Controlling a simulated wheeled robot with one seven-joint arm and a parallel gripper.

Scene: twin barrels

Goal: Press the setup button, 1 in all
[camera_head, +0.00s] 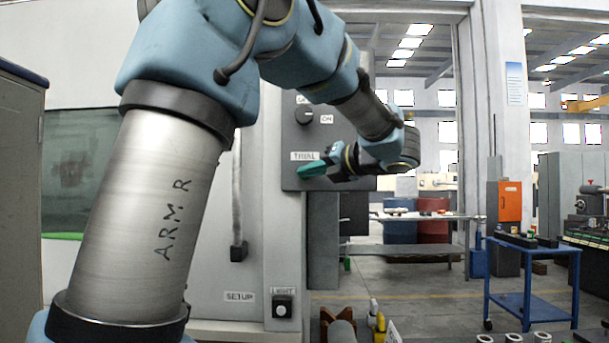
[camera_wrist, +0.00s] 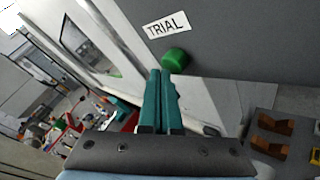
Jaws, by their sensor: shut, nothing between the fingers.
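A SETUP label (camera_head: 240,297) is on the lower front of the pale machine, right of my arm. I cannot make out a button belonging to it; my arm covers the area to its left. My gripper (camera_head: 302,172) has teal fingers shut together and empty, high above that label, at the dark panel by the TRIAL label (camera_head: 304,156). In the wrist view, the fingertips (camera_wrist: 161,73) are just below a green button (camera_wrist: 177,60) under the TRIAL label (camera_wrist: 165,26). I cannot tell whether they touch it.
A black button with a light centre (camera_head: 282,307) sits under the LIGHT label (camera_head: 283,291), right of SETUP. A rotary knob (camera_head: 304,116) is above TRIAL on the dark panel. A blue cart (camera_head: 531,285) stands at the right, with open floor left of it.

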